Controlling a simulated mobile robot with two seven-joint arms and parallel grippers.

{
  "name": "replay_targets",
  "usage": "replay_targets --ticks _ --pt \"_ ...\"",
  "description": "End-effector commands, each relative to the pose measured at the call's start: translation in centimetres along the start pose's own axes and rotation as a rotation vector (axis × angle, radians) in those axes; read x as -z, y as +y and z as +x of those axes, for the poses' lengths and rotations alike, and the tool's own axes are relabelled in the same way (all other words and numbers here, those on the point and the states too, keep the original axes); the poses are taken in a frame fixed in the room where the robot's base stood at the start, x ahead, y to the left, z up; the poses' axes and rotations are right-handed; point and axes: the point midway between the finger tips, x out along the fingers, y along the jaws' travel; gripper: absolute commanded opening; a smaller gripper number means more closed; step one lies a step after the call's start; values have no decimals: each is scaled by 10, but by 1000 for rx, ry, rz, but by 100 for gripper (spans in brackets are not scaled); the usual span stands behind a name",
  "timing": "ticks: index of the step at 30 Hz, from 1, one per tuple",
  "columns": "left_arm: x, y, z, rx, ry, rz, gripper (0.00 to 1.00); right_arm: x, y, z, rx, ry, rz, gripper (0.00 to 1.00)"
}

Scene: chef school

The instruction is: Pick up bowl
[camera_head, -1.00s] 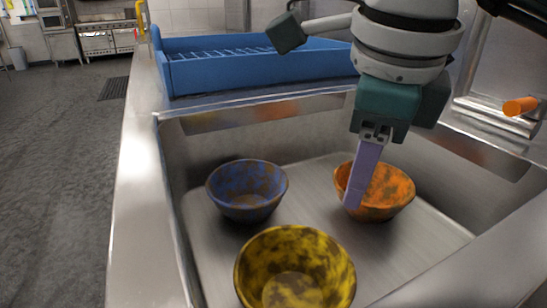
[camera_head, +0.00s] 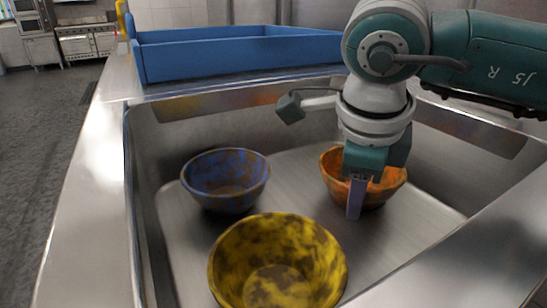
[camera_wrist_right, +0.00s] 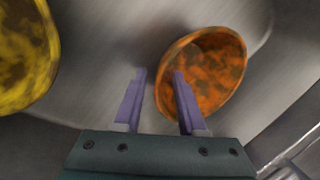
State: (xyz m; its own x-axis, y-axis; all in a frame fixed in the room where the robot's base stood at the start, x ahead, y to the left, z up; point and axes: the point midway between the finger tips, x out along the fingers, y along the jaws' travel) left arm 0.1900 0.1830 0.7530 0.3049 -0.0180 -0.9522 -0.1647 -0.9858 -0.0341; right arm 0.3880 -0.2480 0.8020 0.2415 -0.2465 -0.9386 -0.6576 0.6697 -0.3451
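An orange bowl (camera_head: 392,184) with dark blotches stands in the sink, partly hidden behind my right gripper (camera_head: 355,214). In the right wrist view the orange bowl (camera_wrist_right: 218,75) is just ahead of the fingers. The right gripper (camera_wrist_right: 159,72) is open, with its purple fingers apart. The right finger overlaps the bowl's near rim in this view, and the left finger is outside the bowl. I cannot tell whether they touch. A blue and brown bowl (camera_head: 226,182) and a yellow and brown bowl (camera_head: 277,262) also stand in the sink. The yellow bowl shows in the wrist view (camera_wrist_right: 24,52). My left gripper is not in view.
The steel sink (camera_head: 300,160) has raised walls and a broad rim (camera_head: 85,190). A blue rack (camera_head: 235,55) stands on the counter behind it. Free sink floor lies right of the yellow bowl.

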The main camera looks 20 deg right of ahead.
Motion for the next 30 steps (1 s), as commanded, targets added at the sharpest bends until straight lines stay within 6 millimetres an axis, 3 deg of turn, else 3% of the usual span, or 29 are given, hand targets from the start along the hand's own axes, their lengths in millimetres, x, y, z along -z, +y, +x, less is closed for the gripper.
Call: replay_targets --ticks 4,15,30 --pt "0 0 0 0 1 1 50 0 0 0 0 0 0 40" --pt "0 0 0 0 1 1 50 0 0 -1 0 0 0 0" --pt "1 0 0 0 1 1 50 0 0 -1 0 0 0 0"
